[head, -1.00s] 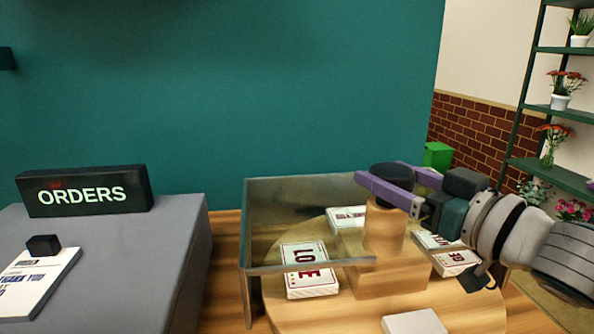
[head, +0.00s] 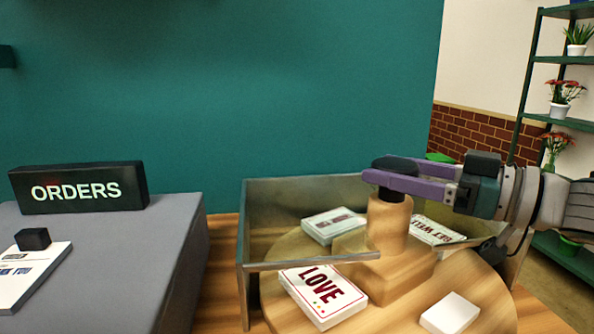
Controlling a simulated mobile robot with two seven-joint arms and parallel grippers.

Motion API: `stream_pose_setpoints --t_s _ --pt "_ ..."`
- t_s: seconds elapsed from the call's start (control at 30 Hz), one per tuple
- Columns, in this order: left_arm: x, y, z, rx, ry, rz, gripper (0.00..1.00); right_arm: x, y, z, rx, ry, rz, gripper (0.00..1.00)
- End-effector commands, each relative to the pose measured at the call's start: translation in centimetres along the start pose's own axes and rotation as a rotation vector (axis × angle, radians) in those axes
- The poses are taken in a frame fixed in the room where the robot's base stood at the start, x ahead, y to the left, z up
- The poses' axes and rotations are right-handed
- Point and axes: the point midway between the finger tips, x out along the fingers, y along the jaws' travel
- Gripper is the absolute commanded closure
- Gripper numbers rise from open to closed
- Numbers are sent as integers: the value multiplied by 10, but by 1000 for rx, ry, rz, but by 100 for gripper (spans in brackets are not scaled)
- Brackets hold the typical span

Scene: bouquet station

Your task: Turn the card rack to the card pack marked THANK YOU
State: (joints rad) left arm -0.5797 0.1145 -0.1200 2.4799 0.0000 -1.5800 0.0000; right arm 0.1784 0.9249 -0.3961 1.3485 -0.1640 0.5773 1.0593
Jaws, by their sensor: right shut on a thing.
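The card rack is a round wooden turntable (head: 410,310) with a wooden centre post (head: 388,222) topped by a black knob (head: 400,164). My right gripper (head: 378,170) comes in from the right, its purple fingers shut around the knob. The LOVE pack (head: 322,295) lies at the front left of the rack. The GET WELL pack (head: 437,231) lies at the back right, partly behind the post. A pack with unreadable print (head: 333,224) lies at the back left, and a plain-looking white pack (head: 450,313) at the front right. I read THANK YOU on no rack pack. My left gripper is out of view.
A clear screen with a metal edge (head: 310,263) stands around the rack's back and left. On the grey counter (head: 160,260) are an ORDERS sign (head: 78,188) and a partly cut-off card (head: 30,277) with a black block (head: 33,239). Plant shelves (head: 565,122) stand at right.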

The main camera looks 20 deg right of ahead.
Motion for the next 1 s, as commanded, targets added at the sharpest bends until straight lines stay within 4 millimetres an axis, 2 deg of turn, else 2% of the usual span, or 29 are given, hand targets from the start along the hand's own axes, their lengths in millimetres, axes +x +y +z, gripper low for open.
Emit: stream_pose_setpoints --t_s 0.07,0.1,0.3,0.53,0.67,1.0 --pt "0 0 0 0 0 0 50 0 -1 0 -1 -1 -1 100" --pt "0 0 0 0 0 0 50 0 -1 0 -1 -1 -1 21" --pt "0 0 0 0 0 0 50 0 0 0 0 -1 0 0" --pt "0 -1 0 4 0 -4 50 0 0 0 0 -1 1 0" --pt "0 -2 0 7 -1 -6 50 -7 0 1 1 -3 3 0" --pt "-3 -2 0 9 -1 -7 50 -60 -1 2 2 -8 1 0"
